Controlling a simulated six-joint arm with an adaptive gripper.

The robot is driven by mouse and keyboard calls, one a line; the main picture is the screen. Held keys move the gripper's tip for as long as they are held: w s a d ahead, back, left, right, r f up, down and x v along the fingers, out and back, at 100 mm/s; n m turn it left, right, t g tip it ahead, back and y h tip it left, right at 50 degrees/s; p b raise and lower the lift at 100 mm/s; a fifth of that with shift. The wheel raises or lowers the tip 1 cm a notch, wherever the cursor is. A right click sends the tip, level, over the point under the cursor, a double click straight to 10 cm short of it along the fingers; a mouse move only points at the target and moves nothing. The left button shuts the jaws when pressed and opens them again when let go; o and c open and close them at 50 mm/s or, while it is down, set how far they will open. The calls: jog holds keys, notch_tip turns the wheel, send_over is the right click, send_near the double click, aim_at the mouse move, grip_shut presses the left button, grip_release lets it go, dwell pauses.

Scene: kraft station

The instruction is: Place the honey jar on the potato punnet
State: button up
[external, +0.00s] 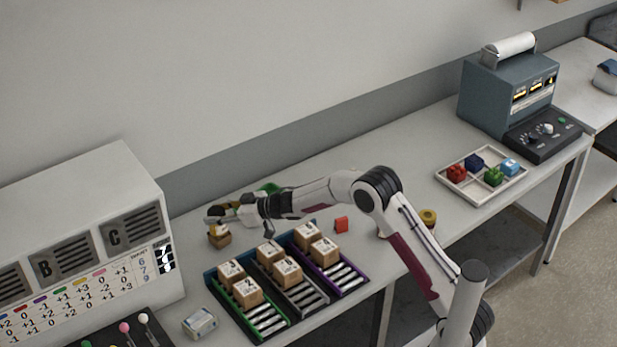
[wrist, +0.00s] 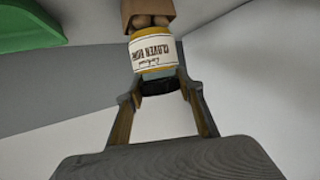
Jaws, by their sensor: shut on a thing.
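The honey jar (wrist: 155,54), with a white "Clover Honey" label, an amber body and a dark lid, is between the fingers of my gripper (wrist: 160,88) in the wrist view. My gripper is shut on it near the lid. The potato punnet (wrist: 148,10), a brown box with round potatoes, is just beyond the jar at the top of that view. Whether jar and punnet touch cannot be told. In the external view my gripper (external: 228,216) is above the small brown punnet (external: 219,238), at the left end of the table. The jar is hard to make out there.
A green thing (external: 269,188) lies behind my gripper. A tray with coloured lanes (external: 262,327) holds several numbered boxes in front. A red block (external: 341,225), a yellow roll (external: 428,216) and a divided tray (external: 514,188) lie to the right. A white panel (external: 90,235) stands at left.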

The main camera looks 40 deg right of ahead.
dwell(0.3)
jog(key=o, duration=1.5)
jog(key=shift+f, duration=0.1)
jog(key=shift+s+d+r, duration=0.35)
jog(key=shift+s+r, duration=0.1)
jog(key=shift+s, duration=0.05)
jog(key=v, duration=1)
jog(key=shift+s+d, duration=0.2)
jog(key=shift+s, duration=0.1)
